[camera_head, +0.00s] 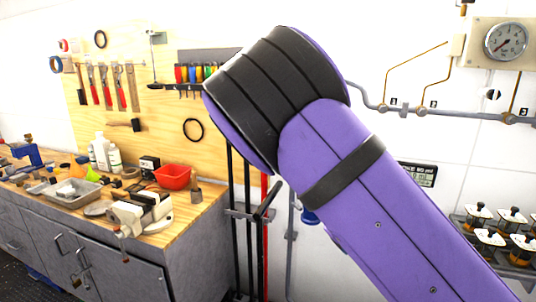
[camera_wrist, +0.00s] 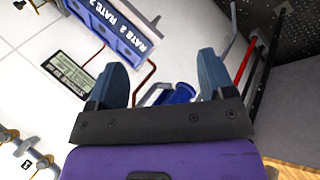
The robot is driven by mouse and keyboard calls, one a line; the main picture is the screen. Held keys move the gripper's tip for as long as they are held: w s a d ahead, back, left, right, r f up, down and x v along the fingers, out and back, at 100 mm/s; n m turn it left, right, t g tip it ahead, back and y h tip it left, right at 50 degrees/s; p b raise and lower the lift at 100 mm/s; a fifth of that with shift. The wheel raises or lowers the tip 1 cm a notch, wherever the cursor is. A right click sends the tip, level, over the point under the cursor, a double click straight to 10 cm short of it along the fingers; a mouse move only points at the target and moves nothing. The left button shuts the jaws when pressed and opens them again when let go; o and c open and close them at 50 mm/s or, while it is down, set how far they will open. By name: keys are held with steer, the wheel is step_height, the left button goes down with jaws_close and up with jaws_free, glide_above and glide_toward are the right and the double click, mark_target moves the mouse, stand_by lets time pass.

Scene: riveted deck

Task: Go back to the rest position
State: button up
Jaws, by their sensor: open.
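My gripper (camera_wrist: 157,90) shows in the wrist view, with two blue-grey fingers spread well apart and nothing between them. A blue cylindrical thing (camera_wrist: 180,94) on the wall side shows behind the gap between the fingers; it looks apart from them. In the head view my purple and black arm crosses the middle and right of the picture, raised in front of the wall. My gripper is not seen in the head view.
A workbench (camera_head: 190,219) with a vise (camera_head: 140,212), a red bowl (camera_head: 173,177) and a grey tray (camera_head: 72,193) stands at the left. Wall pipes and a gauge (camera_head: 506,41) are at the right. A rack of small containers (camera_head: 519,258) stands lower right.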

steer(key=s+d+r+m+t+y, duration=0.1)
steer(key=s+d+r+m+y, duration=0.1)
steer(key=s+r, duration=1.2)
steer(key=s+d+r+m+t+y, duration=0.1)
steer(key=s+d+r+y, duration=0.3)
steer(key=s+r, duration=1)
steer(key=s+m, duration=0.1)
steer(key=s, duration=0.2)
steer(key=shift+d+y, duration=0.3)
